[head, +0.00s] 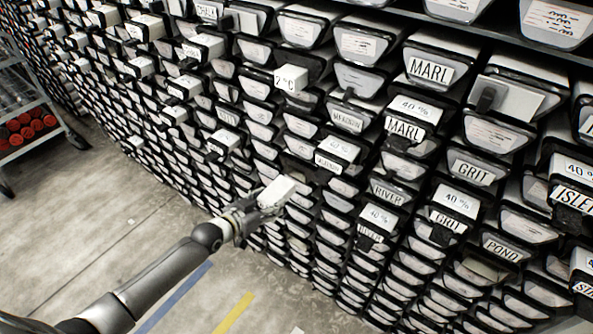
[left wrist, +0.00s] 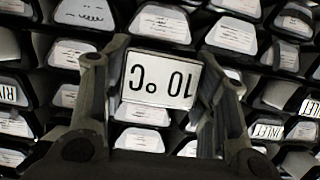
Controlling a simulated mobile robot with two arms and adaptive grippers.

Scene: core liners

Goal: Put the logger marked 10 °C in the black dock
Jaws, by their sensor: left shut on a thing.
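My left gripper (head: 264,204) is shut on a white box-shaped logger (head: 278,191) in front of the wall of drawers. In the left wrist view, the logger (left wrist: 158,78) sits between the two dark fingers (left wrist: 160,95) and its label reads 10 °C, upside down. Black docks are fixed to drawer fronts in the head view. One dock without a logger (head: 487,99) is at the upper right, and another dark one (head: 440,236) shows lower down. I cannot tell which is the black dock of the task. My right gripper is not in view.
Other white loggers stay on the drawers, such as one marked 2 °C (head: 291,78) and one marked 40 % (head: 416,108). Name plates such as MARL and GRIT mark some drawers. A cart with red items (head: 25,128) stands at the far left. The floor (head: 110,215) is clear.

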